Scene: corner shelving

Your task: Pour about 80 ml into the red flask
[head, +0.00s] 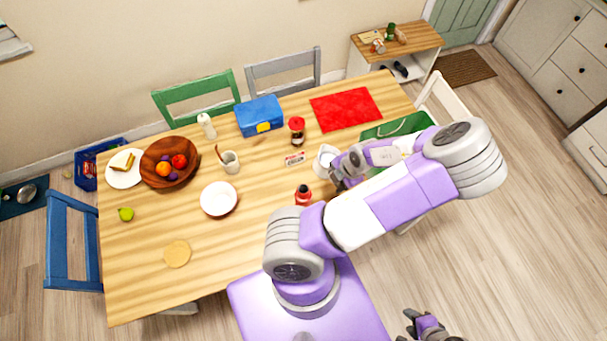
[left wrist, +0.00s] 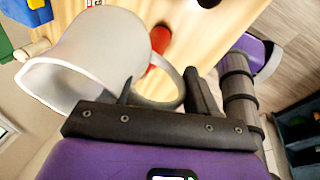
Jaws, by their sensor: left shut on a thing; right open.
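The red flask (head: 304,196) stands on the table near its front edge, with a dark neck or top. A white pitcher (head: 324,160) is up and to the right of it in the head view. My left gripper (head: 338,173) is at the pitcher's right side. In the left wrist view the jaws are shut on the handle of the pitcher (left wrist: 105,55), and a red thing, likely the flask (left wrist: 158,42), shows partly hidden behind it. I cannot tell what is inside the pitcher. My right gripper (head: 410,322) is open and empty, low over the floor.
A white bowl (head: 219,199), a mug (head: 230,162), a small label card (head: 294,159) and a red-capped jar (head: 297,131) stand around on the table (head: 240,255). A blue box (head: 260,116) and red mat (head: 346,109) lie farther back.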

